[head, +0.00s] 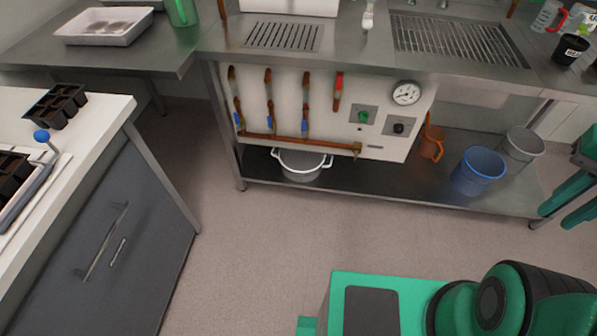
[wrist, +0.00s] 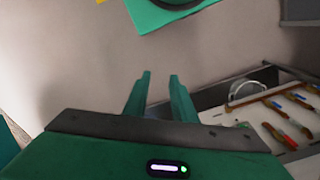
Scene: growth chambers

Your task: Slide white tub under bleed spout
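The white tub (head: 300,172), round with two side handles, stands upright on the low shelf under the pipe panel. Its upper back is partly hidden by the panel's bottom edge. The bleed spout (head: 357,150) appears to be the brass end of the horizontal copper pipe, to the right of the tub. The tub's rim shows in the wrist view (wrist: 247,90) at the right. My gripper (wrist: 160,75) shows in the wrist view with its two green fingers apart and nothing between them. It is clear of the tub, and its fingers point over bare floor.
On the low shelf, an orange jug (head: 432,142), a blue bucket (head: 478,170) and a grey bucket (head: 520,147) stand right of the tub. A grey cabinet (head: 125,240) is at the left. The floor (head: 240,240) before the shelf is open.

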